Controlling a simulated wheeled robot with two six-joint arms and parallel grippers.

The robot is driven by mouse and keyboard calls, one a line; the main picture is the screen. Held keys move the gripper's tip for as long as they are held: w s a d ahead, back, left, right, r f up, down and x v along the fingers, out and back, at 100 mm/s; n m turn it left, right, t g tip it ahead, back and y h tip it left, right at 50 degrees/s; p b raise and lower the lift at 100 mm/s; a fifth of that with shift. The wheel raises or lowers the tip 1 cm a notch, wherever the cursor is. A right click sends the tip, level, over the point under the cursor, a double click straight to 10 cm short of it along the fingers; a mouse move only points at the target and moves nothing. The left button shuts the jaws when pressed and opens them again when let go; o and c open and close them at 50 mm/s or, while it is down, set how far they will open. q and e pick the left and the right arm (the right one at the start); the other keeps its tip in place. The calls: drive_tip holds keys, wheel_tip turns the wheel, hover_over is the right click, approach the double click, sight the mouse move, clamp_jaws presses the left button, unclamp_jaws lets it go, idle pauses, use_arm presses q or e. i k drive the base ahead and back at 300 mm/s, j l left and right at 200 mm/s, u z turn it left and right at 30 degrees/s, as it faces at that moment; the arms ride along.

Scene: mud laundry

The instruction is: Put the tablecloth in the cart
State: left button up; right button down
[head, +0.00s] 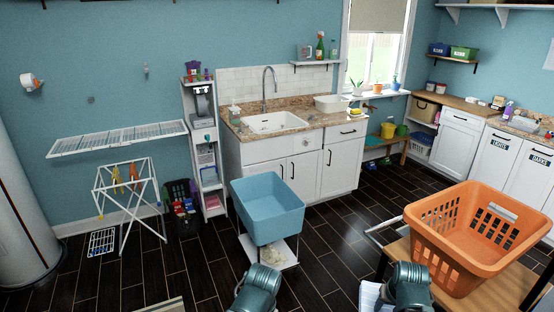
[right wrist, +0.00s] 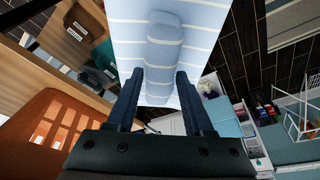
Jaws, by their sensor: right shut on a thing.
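The tablecloth is light blue with white stripes. In the right wrist view, my right gripper (right wrist: 158,100) is shut on a bunched fold of the tablecloth (right wrist: 164,58), and the cloth spreads out beyond the fingers. In the head view, only a pale edge of the tablecloth (head: 368,294) shows beside my right arm at the bottom. The cart (head: 267,208) is a light blue tub on a white frame, left of my right arm and in front of the sink cabinet. My left arm enters at the bottom middle, but its gripper is below the frame.
An orange laundry basket (head: 470,240) stands on a wooden table (head: 500,297) at the right. A white drying rack (head: 128,190) and a narrow shelf unit (head: 203,150) stand at the left. The sink cabinet (head: 300,172) is behind the cart. Dark floor lies open around the cart.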

sight(265, 217)
drive_tip(key=i, duration=2.8)
drive_tip(key=i+u, duration=0.15)
drive_tip(key=u, duration=1.2)
